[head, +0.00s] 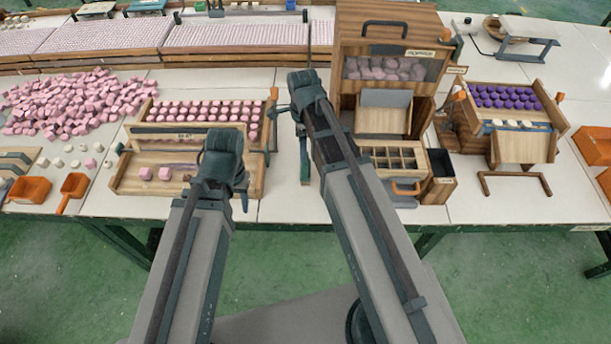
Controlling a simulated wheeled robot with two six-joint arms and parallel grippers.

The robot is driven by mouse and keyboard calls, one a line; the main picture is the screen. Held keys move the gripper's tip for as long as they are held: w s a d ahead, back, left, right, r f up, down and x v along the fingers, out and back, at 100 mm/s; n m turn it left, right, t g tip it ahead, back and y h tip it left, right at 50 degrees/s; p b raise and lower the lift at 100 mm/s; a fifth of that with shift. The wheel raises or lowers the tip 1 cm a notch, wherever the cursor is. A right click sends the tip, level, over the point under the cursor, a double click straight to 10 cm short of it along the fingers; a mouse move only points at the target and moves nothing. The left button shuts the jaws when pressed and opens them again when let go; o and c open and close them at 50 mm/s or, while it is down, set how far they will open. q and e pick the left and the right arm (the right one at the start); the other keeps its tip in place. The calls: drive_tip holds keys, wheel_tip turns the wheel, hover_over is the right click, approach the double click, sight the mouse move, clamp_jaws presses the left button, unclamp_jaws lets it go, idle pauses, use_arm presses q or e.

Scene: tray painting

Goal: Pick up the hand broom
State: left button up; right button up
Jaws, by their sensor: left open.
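I cannot make out a hand broom with certainty in the head view. My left gripper (218,190) is open, with its fingers apart, over the front right part of a wooden tray (130,183) that holds a few pink blocks. Nothing shows between its fingers. My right gripper (289,140) is over the table between this tray and a tall wooden dispenser. Its two dark fingers appear apart, and I see nothing held. My own arms hide part of the table's front middle.
An orange scoop (72,187) and an orange bin (30,190) stand at the left, before a heap of pink blocks (75,103). The wooden dispenser (372,120) and a compartment box (393,160) stand right of centre. A wooden rack holds purple pieces (503,97). Clear white tabletop (570,200) lies at the front right.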

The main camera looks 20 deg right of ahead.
sight(305, 166)
use_arm(q)
drive_tip(key=shift+f+b, duration=1.1)
drive_tip(key=shift+f, duration=0.55)
use_arm(e)
drive_tip(key=shift+f, duration=1.65)
use_arm(q)
drive_tip(key=shift+f, duration=0.1)
use_arm(e)
drive_tip(key=shift+f, duration=0.15)
drive_tip(key=f+b, duration=0.5)
drive_tip(key=shift+d, duration=0.3)
use_arm(q)
wheel_tip(305, 166, down, 5)
use_arm(e)
clamp_jaws()
